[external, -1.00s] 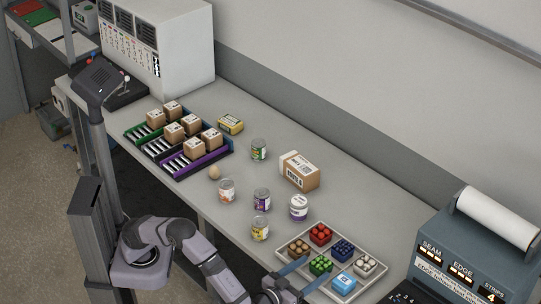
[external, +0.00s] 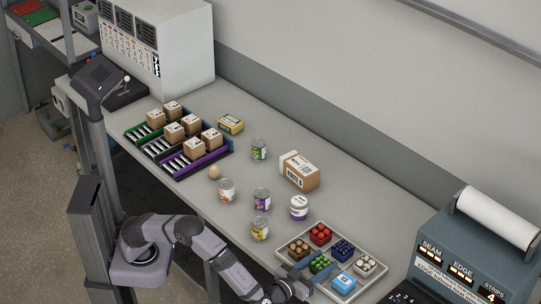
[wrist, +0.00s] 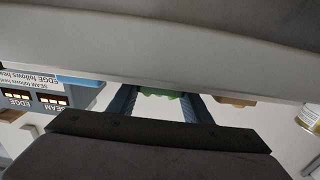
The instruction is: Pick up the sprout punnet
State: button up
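The sprout punnet appears to be the green-filled punnet (external: 320,264) in the middle of the front row of a pale tray. My gripper (external: 313,270) reaches in low from the front of the tray, with its blue fingers on either side of that punnet. In the wrist view the two fingers (wrist: 160,103) stand apart. I cannot tell whether the fingers touch the punnet's sides.
The pale tray (external: 348,294) also holds brown (external: 299,249), red (external: 320,234), dark blue (external: 343,250) and white (external: 365,266) punnets and a light blue pack (external: 343,281), all close by. Several cans stand to the left. A strip machine (external: 470,250) stands at right.

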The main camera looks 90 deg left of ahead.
aim_at(321, 262)
notch_tip(321, 262, up, 10)
jog(key=shift+r, duration=0.1)
dwell(0.7)
